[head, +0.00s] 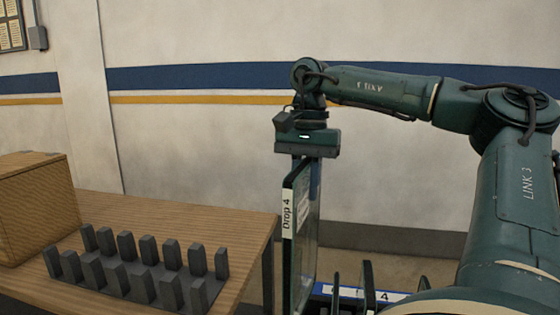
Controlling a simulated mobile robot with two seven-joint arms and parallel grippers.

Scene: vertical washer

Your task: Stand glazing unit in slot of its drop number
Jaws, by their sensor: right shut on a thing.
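My right gripper (308,162) points down and is shut on the top of the glazing unit (303,235). The unit is a dark-edged glass pane, held upright, with a white label reading "Drop 4" on its near edge. A blue rack with a white number strip (395,296) shows low in the view, right of the unit; a "4" is readable on it. Dark uprights (368,284) stand at the rack. The unit's lower end runs down beside the strip, and I cannot tell whether it is in a slot. My left gripper is out of view.
A wooden table (235,222) stands at the left. A striped wall (215,150) is behind. The floor shows between table and wall.

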